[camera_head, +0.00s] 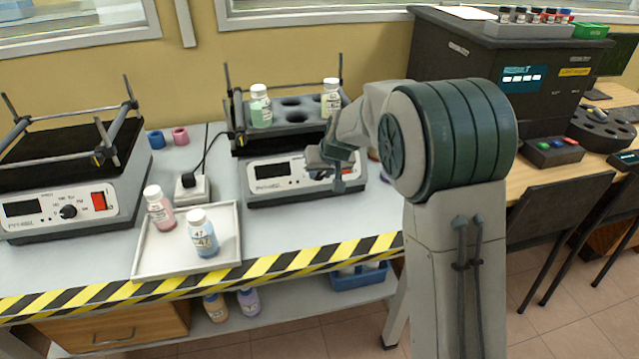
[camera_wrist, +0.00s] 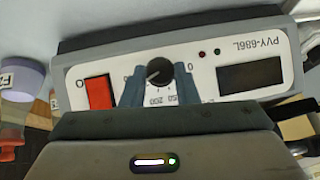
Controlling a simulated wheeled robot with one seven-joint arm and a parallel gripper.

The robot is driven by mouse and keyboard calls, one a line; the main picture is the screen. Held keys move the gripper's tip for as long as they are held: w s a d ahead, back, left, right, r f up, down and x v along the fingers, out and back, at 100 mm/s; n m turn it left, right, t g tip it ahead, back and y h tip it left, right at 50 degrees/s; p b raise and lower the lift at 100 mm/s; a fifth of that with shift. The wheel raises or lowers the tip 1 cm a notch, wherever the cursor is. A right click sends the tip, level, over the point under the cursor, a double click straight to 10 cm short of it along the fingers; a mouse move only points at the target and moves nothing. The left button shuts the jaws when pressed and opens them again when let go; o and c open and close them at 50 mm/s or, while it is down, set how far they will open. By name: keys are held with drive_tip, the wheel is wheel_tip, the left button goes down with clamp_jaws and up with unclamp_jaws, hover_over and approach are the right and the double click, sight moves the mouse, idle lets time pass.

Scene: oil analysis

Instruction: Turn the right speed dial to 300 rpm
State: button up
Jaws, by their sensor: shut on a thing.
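The right shaker (camera_head: 265,188) stands on the bench, its front panel carrying a dark display and controls. My gripper (camera_head: 330,165) reaches to this panel and hides the dial in the head view. In the wrist view, which shows the panel upside down, the black right speed dial (camera_wrist: 159,71) sits between the two blue-grey fingers of my gripper (camera_wrist: 158,85), which is shut on it. A pale pointer line on the dial slants to the lower left in that picture. Parts of the printed scale are hidden by the fingers, so the exact reading cannot be told.
A red switch (camera_wrist: 98,92) and a display (camera_wrist: 250,77) flank the dial. Bottles stand in the rack on the right shaker. A white tray (camera_head: 150,262) with two bottles lies to its left, near the left shaker (camera_head: 20,225). A black machine (camera_head: 440,60) stands at right.

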drive_tip(key=shift+s+d+f+m+y+b, duration=0.1)
drive_tip(key=shift+f+m+y+b, duration=0.1)
drive_tip(key=shift+m+y+b, duration=0.75)
drive_tip(key=shift+d+f+m+y+b, duration=0.15)
drive_tip(key=shift+m+b, duration=0.3)
drive_tip(key=shift+b, duration=0.95)
drive_tip(key=shift+a+r, duration=0.1)
drive_tip(key=o, duration=1)
drive_tip(key=shift+s+d+r, duration=0.1)
drive_tip(key=shift+d+r, duration=0.2)
drive_tip(key=shift+r, duration=0.25)
drive_tip(key=p+v, duration=0.1)
drive_tip(key=v, duration=1.1)
drive_tip(key=shift+s+d, duration=0.2)
drive_tip(key=shift+r+p, duration=0.2)
drive_tip(key=shift+p, duration=0.1)
